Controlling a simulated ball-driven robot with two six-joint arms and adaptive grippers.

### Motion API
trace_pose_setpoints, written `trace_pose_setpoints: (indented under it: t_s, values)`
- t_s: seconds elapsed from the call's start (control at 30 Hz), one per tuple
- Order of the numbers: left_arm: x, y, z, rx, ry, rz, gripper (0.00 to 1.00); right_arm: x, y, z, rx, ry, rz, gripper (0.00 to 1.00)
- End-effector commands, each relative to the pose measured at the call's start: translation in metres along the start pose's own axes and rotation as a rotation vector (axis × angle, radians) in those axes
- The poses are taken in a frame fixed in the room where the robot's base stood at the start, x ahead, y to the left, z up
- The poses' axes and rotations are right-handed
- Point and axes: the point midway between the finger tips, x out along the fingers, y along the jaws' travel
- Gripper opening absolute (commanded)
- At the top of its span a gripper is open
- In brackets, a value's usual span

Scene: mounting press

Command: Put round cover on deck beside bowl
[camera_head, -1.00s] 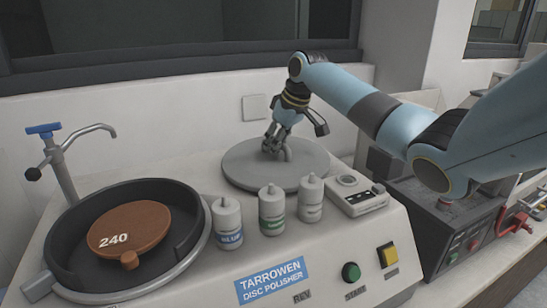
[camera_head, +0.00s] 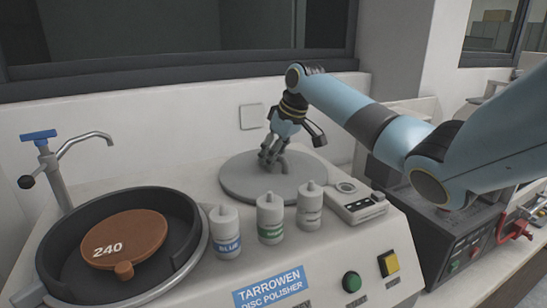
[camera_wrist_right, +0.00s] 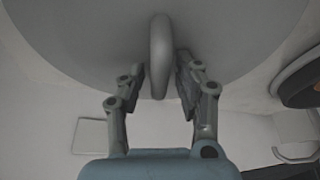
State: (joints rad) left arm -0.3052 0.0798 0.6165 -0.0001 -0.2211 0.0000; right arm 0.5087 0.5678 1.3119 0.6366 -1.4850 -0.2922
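The round grey cover (camera_head: 240,182) lies flat on the deck (camera_head: 180,176), right of and behind the black bowl (camera_head: 186,262). Its arched handle (camera_head: 283,166) is on top. My right gripper (camera_head: 270,156) is low over the cover at the handle. In the right wrist view the gripper (camera_wrist_right: 160,76) is open, with one finger on each side of the handle (camera_wrist_right: 160,55). A gap shows at the left finger; the right finger is close to the handle, and I cannot tell if it touches. The left gripper is not in view.
Three white bottles (camera_head: 270,220) stand in front of the cover. A small grey device (camera_head: 355,202) sits to its right. A tap (camera_head: 85,136) rises behind the bowl, which holds an orange-brown 240 disc (camera_head: 140,232). A wall is behind.

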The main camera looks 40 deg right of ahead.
Motion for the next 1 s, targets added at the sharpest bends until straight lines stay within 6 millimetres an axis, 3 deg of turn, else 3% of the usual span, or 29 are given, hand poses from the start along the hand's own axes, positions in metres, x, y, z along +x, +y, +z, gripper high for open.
trace_pose_setpoints:
  t_s: [0.53, 0.7, 1.0]
  values:
    - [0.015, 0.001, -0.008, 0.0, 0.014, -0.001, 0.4, -0.105, 0.001, 0.0, -0.001, 0.002, 0.004, 0.33]
    - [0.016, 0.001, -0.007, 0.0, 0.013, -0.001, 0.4, -0.117, 0.001, 0.0, 0.0, 0.0, 0.001, 0.33]
    - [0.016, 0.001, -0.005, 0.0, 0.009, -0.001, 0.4, -0.119, 0.0, 0.0, 0.0, 0.0, 0.0, 0.33]
